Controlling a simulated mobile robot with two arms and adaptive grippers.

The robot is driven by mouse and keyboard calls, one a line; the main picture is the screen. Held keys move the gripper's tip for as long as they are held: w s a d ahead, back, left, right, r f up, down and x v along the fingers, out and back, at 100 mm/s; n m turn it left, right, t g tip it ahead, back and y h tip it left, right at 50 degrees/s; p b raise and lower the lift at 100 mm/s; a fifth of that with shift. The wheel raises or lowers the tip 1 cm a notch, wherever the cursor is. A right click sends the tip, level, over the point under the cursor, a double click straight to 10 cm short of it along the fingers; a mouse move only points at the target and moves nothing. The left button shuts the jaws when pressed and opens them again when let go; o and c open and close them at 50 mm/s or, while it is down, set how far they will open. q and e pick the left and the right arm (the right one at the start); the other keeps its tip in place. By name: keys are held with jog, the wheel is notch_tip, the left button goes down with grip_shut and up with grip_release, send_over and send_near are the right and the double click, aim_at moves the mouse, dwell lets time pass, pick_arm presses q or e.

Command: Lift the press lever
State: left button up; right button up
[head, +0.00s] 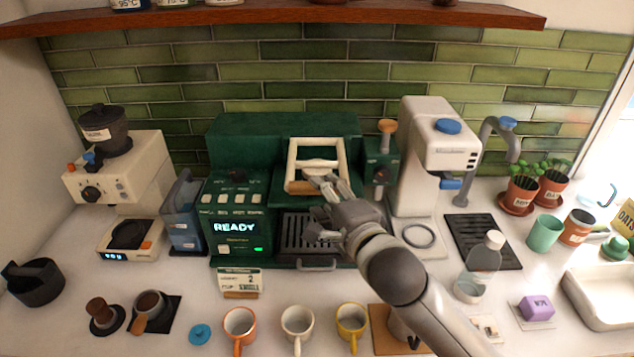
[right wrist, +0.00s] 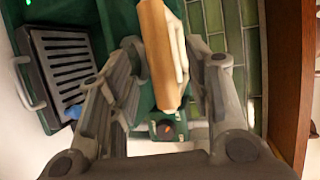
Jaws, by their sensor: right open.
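The press lever (head: 291,163) is a cream, squarish frame with a crossbar, on the front of the dark green coffee machine (head: 260,128) in the head view. My right gripper (head: 325,187) is at the lower part of this frame, its fingertips partly overlapping the lever there. In the right wrist view the lever (right wrist: 160,45) shows as a tan and cream bar between the two fingers of my open right gripper (right wrist: 173,60). A gap shows on the finger sides, and I cannot tell if either finger touches it. My left gripper is in neither view.
A drip tray (head: 297,233) sits below the lever. A white dispenser (head: 420,150) stands right of the machine, a grinder (head: 125,170) to the left. Orange (head: 239,325), cream (head: 297,323) and yellow (head: 350,321) mugs line the counter's front. A wooden shelf (head: 400,17) runs above.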

aim_at(317, 165)
jog(key=p+x, duration=0.1)
jog(key=x, duration=0.3)
jog(key=shift+w, duration=0.1)
jog(key=shift+w+a, duration=0.1)
jog(key=shift+w, duration=0.1)
jog(key=shift+f, duration=0.1)
jog(key=shift+c, duration=0.5)
jog(key=c, duration=0.5)
grip_shut()
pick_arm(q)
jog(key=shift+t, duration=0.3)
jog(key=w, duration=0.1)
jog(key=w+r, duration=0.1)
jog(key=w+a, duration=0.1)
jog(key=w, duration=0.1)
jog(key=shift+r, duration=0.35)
